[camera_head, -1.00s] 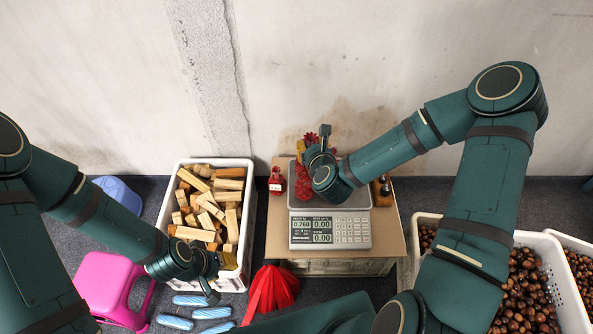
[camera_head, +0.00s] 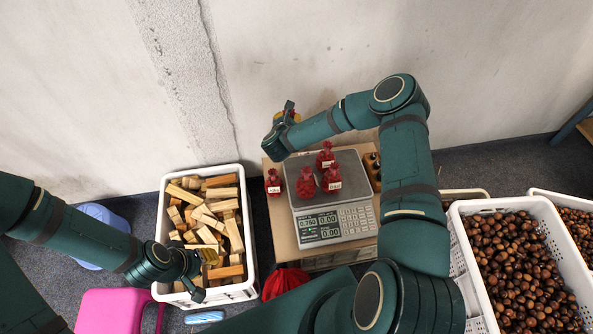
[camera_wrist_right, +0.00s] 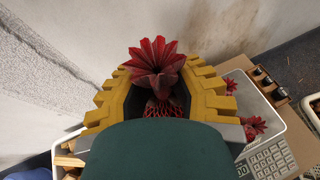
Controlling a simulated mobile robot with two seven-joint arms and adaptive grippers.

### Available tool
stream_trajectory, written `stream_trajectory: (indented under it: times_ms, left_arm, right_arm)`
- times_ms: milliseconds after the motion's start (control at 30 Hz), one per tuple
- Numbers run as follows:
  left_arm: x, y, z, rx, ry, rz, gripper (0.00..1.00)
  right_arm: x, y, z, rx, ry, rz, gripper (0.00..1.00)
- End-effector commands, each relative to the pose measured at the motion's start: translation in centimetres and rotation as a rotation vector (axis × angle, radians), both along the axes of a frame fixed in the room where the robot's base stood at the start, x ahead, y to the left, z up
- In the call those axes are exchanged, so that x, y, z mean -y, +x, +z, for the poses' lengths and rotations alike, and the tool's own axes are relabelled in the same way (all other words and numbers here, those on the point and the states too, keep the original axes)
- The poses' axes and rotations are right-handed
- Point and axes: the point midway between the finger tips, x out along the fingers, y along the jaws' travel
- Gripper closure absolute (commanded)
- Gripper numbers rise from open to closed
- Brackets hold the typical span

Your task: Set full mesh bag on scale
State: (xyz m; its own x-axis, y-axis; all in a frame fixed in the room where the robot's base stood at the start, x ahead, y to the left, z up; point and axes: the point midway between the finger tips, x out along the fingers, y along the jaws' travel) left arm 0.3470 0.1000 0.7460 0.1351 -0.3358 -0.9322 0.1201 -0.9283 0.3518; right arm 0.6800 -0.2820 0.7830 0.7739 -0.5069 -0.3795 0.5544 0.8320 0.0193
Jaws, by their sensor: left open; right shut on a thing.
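My right gripper (camera_head: 284,116) is behind and left of the scale in the head view, above its level. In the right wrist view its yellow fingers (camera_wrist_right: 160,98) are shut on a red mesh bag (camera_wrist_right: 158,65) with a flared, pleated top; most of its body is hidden. The scale (camera_head: 344,222) stands on a cardboard-coloured stand and carries three red mesh bags: one at the back (camera_head: 325,156), one at left (camera_head: 306,183) and one at right (camera_head: 332,179). Another red bag (camera_head: 273,184) stands on the stand left of the scale. My left gripper (camera_head: 203,277) is open and empty over the wood crate's front edge.
A white crate (camera_head: 250,217) of wood blocks stands left of the stand (camera_head: 282,232). White baskets (camera_head: 478,203) of chestnuts stand at right. A pink stool (camera_head: 105,309) and red mesh material (camera_head: 284,282) are in front. The wall (camera_head: 330,50) is close behind the scale.

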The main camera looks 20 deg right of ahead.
Motion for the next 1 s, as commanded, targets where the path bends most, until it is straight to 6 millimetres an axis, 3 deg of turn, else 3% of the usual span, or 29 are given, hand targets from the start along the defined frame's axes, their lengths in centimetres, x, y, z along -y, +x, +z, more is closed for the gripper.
stream_trajectory:
  times_ms: [100, 333, 567, 800, 1000]
  left_arm:
    - [0.0, 0.0, -0.5, 0.0, 0.0, -0.001, 0.63]
    - [0.0, 0.2, -1.6, 0.003, 0.001, -0.001, 0.63]
    - [0.0, 0.2, -2.1, 0.006, 0.001, 0.0, 0.63]
    - [-0.1, 0.5, -3.5, 0.012, 0.002, 0.001, 0.63]
    - [-0.1, 0.6, -4.0, 0.015, 0.003, 0.002, 0.63]
  right_arm:
    - [1.8, 1.1, -4.0, -0.006, 0.002, -0.11, 1.0]
    - [4.3, 1.5, -10.2, -0.013, -0.007, -0.261, 1.0]
    - [5.3, 1.3, -13.0, -0.014, -0.013, -0.318, 1.0]
    - [5.4, 1.3, -17.3, -0.014, -0.014, -0.322, 1.0]
    - [5.4, 1.3, -18.9, -0.013, -0.014, -0.32, 1.0]
